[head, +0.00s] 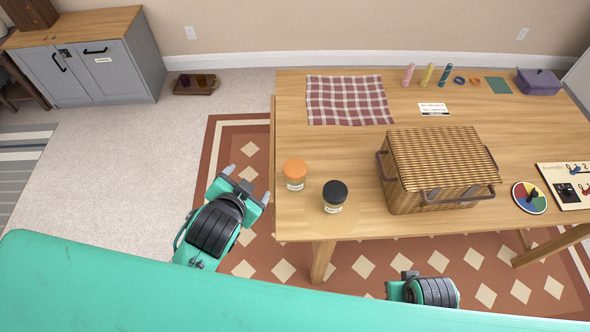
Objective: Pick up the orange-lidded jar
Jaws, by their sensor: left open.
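The orange-lidded jar (295,175) stands upright near the left edge of the wooden table (345,153). It is a small clear jar with a pale label. A similar jar with a black lid (335,196) stands just right of it and nearer to me. My left gripper (246,178) is open and empty, left of the table edge and apart from the orange-lidded jar. My right arm shows only in part at the bottom, below the table's near edge; its fingers are hidden.
A wicker basket (435,158) with dark handles stands right of the jars. A checked cloth (347,100) lies at the back left. A colored spinner disc (529,197) and a board lie at the right. The table between cloth and jars is clear.

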